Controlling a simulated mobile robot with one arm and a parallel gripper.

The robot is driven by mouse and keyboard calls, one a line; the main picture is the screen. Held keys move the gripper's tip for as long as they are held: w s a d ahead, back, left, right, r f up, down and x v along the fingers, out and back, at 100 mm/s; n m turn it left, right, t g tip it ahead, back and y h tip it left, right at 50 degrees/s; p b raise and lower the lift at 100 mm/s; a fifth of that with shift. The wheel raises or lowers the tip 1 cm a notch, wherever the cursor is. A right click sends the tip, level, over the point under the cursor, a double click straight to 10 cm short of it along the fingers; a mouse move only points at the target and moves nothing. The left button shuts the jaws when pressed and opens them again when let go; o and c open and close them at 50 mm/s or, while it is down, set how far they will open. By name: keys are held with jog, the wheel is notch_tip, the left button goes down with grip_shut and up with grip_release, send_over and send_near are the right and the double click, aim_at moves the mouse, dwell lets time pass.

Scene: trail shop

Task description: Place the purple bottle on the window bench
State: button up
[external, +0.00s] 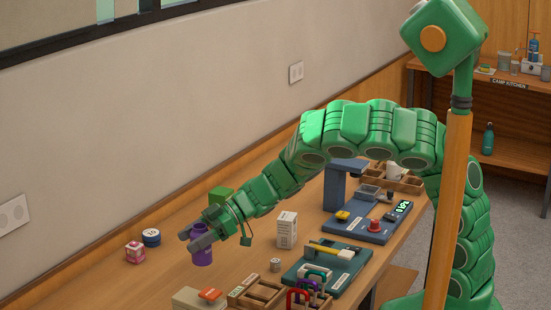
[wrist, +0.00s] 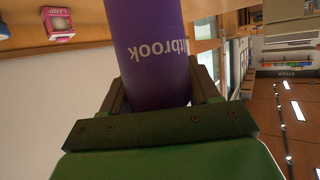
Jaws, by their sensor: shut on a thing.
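The purple bottle (external: 202,255) is between the dark fingers of my gripper (external: 194,239), over the wooden bench (external: 150,283) along the wall. In the wrist view the bottle (wrist: 148,55) fills the space between the fingers (wrist: 157,92), with part of a white name, "tbrook", upside down on it. My gripper is shut on the bottle. In the external view the bottle looks roughly upright, partly hidden by the fingers. I cannot tell whether its base touches the bench. A window edge (external: 90,30) shows above the wall.
A pink box (external: 135,252) and a blue round tin (external: 151,237) stand left of the bottle. The bench's front left looks clear.

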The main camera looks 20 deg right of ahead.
aim_at(193, 231)
jog(key=shift+r, duration=1.75)
jog(key=shift+w, duration=0.35)
jog(key=w+d+r+m+t+h, duration=0.25)
jog(key=w+d+m+t, duration=0.35)
jog(key=w+d, duration=0.7)
jog(key=w+d+r+m+t+h, duration=0.1)
jog(key=w+d+r+m+t, duration=0.6)
jog(key=w, duration=1)
jog(key=w+d+m+h, duration=0.2)
jog(key=d+m+h, duration=0.1)
jog(key=d, duration=1)
jog(key=w+d+m+t+h, duration=0.1)
jog(key=d+m+h, duration=0.3)
jog(key=d, duration=0.9)
jog(key=w+d+m+t+h, duration=0.1)
jog(key=w+d+m+h, duration=0.2)
jog(key=d, duration=1)
jog(key=h, duration=0.3)
jog(key=shift+d+m+h, duration=0.3)
jog(key=shift+d+h, duration=0.05)
